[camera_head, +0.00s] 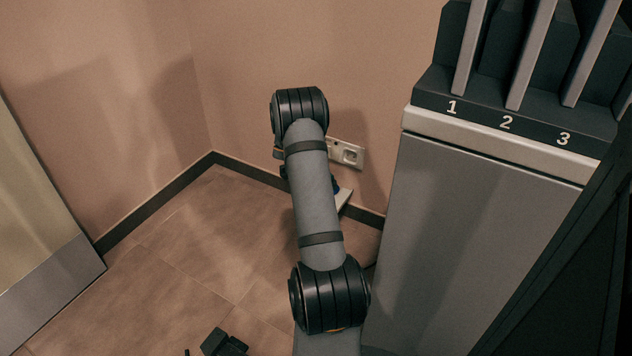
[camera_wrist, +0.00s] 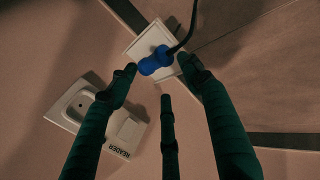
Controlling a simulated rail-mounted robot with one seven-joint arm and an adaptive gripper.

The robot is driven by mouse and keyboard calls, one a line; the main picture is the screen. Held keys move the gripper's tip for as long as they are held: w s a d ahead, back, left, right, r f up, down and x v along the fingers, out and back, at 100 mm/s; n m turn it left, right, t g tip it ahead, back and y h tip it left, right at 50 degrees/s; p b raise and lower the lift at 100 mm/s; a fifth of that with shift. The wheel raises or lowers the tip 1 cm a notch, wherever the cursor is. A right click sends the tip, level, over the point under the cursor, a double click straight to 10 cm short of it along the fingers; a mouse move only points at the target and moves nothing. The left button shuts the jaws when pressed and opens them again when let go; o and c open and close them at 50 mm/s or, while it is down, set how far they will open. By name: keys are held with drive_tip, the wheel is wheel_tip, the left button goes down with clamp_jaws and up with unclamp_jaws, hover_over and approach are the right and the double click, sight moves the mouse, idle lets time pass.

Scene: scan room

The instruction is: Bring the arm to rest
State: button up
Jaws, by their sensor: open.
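My gripper (camera_wrist: 158,80) is open, with dark fingers spread in the wrist view. A blue plug-like piece (camera_wrist: 153,62) with a black cable lies just beyond and between the fingertips, at a white square plate (camera_wrist: 136,46). I cannot tell whether the fingers touch it. In the head view, my arm reaches toward the wall corner and hides most of the gripper. The white plate (camera_head: 344,198) shows partly behind the arm there, with a bit of blue beside it.
A wall plate marked READER (camera_wrist: 122,133) with a recessed socket is left of the fingers. A grey cabinet (camera_head: 470,230) with slots numbered 1, 2 and 3 stands right. A pale panel (camera_head: 40,220) stands left. A black object (camera_head: 223,343) shows low in front. Floor between is clear.

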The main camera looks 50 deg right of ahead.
drive_tip(key=v, duration=0.6)
drive_tip(key=shift+a+r, duration=0.15)
drive_tip(key=shift+r, duration=0.15)
drive_tip(key=shift+f, duration=0.1)
drive_tip(key=x, duration=1.1)
drive_tip(key=shift+f, duration=0.15)
drive_tip(key=shift+d+p, duration=0.3)
drive_tip(key=shift+r+p, duration=0.65)
drive_tip(key=shift+f, duration=0.15)
